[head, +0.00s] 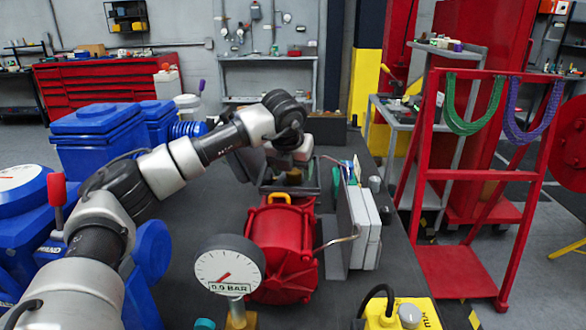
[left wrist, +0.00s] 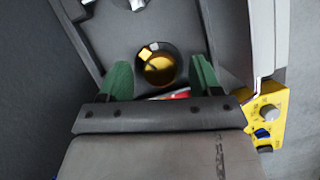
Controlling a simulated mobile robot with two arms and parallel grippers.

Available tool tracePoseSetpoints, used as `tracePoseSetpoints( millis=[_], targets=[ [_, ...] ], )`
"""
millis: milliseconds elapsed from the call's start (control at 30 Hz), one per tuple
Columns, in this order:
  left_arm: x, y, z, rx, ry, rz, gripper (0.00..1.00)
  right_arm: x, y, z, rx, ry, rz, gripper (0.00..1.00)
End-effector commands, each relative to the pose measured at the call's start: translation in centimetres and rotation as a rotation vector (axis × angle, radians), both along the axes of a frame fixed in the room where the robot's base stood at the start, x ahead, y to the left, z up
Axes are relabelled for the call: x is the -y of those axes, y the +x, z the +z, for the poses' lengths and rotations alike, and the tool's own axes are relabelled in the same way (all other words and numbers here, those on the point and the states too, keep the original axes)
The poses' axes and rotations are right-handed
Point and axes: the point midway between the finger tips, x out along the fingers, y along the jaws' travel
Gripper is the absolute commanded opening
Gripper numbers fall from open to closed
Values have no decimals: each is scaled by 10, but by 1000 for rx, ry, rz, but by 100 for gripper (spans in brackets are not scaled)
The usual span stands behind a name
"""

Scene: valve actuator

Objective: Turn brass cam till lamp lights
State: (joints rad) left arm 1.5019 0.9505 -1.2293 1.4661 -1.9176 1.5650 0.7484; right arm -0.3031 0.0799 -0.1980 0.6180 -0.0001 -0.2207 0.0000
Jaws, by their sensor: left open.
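In the left wrist view, a brass-coloured round part (left wrist: 159,70) sits inside a dark round opening, with a small bright yellow block at its upper left. I take it for the cam. My left gripper (left wrist: 161,78) is open, its two green fingers on either side of the opening, with nothing held. I cannot tell whether they touch it. In the head view my left gripper (head: 292,152) is beyond the red ribbed actuator (head: 282,245); its fingertips are not clear. A yellow box (head: 412,318) has a pale grey knob or lamp, showing no glow. My right gripper is not in view.
A gauge (head: 229,268) reading 0.0 BAR stands in front of the actuator. A dark bin (head: 310,186) is behind it and a pale upright panel (head: 361,228) to its right. Blue equipment (head: 98,145) crowds the left. A red rack (head: 455,175) stands right.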

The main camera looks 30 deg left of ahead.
Motion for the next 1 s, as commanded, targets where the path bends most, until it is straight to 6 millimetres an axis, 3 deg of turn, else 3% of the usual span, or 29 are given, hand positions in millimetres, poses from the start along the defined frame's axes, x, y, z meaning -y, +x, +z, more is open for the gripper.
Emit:
tracePoseSetpoints(
  millis=[367,667,1000],
  targets=[
    [-1,2,-6,-1,0,0,62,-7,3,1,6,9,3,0],
    [0,2,-5,-1,0,0,16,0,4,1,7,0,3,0],
    [0,2,-6,0,-2,46,15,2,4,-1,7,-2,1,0]
  ],
)
